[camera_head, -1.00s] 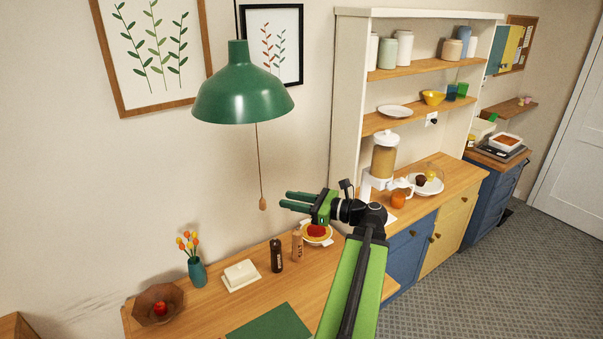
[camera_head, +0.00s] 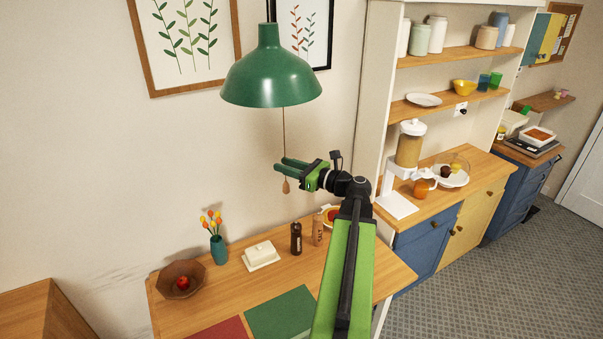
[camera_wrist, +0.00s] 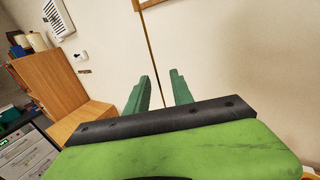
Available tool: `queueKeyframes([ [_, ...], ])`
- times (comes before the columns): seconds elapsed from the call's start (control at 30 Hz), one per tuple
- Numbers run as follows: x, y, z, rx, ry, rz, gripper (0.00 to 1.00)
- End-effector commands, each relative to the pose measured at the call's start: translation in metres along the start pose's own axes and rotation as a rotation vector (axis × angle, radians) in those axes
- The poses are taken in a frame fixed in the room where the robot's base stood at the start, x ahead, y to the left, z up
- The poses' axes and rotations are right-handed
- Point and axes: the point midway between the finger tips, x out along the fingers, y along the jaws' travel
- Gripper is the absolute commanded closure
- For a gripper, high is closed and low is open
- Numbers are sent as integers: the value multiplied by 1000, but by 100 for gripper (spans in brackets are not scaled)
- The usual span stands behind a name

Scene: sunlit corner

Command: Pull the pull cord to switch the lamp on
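The green lamp (camera_head: 270,72) hangs in front of the wall, and no glow shows under its shade. Its thin pull cord (camera_head: 284,130) hangs straight down to a small wooden knob (camera_head: 286,187). My gripper (camera_head: 280,164) is level with the lower cord, with the knob just below its fingers. In the wrist view the two green fingers (camera_wrist: 160,88) stand apart, and the cord (camera_wrist: 152,50) runs down between them in the picture. I cannot tell whether the cord touches a finger. The knob is hidden in the wrist view.
Below is a wooden counter with a vase of flowers (camera_head: 219,249), a brown bowl (camera_head: 168,280), a white butter dish (camera_head: 261,257) and two bottles. A shelf unit (camera_head: 376,120) stands to the right. Framed pictures hang behind the lamp. The air around the cord is clear.

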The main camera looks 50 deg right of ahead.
Motion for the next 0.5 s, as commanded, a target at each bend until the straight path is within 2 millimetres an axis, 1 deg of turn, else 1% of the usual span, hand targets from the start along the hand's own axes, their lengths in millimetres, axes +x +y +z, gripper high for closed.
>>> queueKeyframes([
  [0.03, 10, 0, 0, 0, 0, 2, 72],
  [0.1, 21, 0, 0, 0, 0, 2, 72],
  [0.2, 30, -1, 0, 0, 0, 0, 72],
  [0.3, 35, 0, 0, 0, 0, 0, 72],
  [0.5, 36, 0, 0, 0, 0, -1, 72],
])
